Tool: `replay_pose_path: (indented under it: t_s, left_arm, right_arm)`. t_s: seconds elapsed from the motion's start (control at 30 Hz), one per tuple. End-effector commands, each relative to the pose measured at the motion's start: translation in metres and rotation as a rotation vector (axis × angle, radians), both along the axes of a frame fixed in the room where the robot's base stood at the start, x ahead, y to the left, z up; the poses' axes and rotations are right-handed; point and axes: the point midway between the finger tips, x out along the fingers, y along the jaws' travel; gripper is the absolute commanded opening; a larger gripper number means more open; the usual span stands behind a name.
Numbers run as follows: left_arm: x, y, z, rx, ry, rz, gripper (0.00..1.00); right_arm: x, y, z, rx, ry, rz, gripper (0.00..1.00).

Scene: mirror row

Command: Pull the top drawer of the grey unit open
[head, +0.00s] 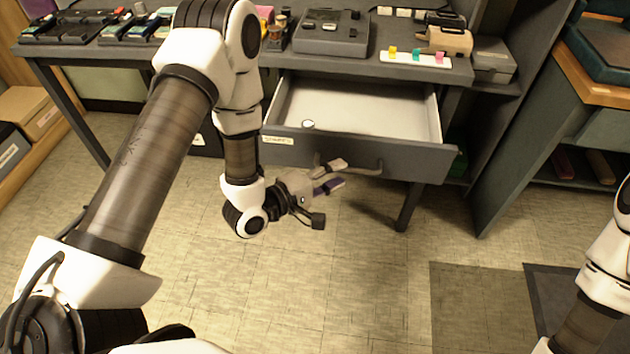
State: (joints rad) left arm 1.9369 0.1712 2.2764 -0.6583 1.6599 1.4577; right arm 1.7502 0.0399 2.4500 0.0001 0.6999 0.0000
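The grey unit's top drawer (360,153) stands pulled out below the desk top. Its pale inside (370,108) shows. A dark bar handle (368,170) runs across the drawer front, and a small label sits at the front's left end. My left gripper (336,175) is in front of the drawer at the handle's left part. Its two fingers are spread apart with a gap between them. The upper finger overlaps the handle in the picture; I cannot tell whether it touches. My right arm shows at the right edge, but its gripper is out of the picture.
A small round white thing (308,124) lies in the drawer's left front. The desk top holds a grey device (331,33), a white strip with coloured pieces (415,59) and other gadgets. A dark shelf unit (520,125) stands at right. The tiled floor (330,290) in front is clear.

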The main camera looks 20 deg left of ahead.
Motion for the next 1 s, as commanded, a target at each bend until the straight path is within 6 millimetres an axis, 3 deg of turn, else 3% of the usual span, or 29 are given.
replay_pose_path:
  t_s: [0.2, 0.33, 0.9, 1.0]
  left_arm:
    - [-0.048, 0.029, 0.008, -0.006, 0.003, 0.008, 0.37]
    - [-0.063, 0.037, 0.011, -0.004, 0.001, 0.005, 0.37]
    - [-0.068, 0.038, 0.011, -0.001, 0.0, 0.0, 0.37]
    - [-0.074, 0.031, 0.002, 0.007, 0.022, -0.024, 0.37]
  right_arm:
    - [0.0, 0.0, 0.0, 0.0, 0.0, 0.0, 0.4]
    - [0.0, 0.0, 0.0, 0.0, 0.0, 0.0, 0.4]
    - [0.0, 0.0, 0.0, 0.0, 0.0, 0.0, 0.4]
    - [0.0, 0.0, 0.0, 0.0, 0.0, 0.0, 0.4]
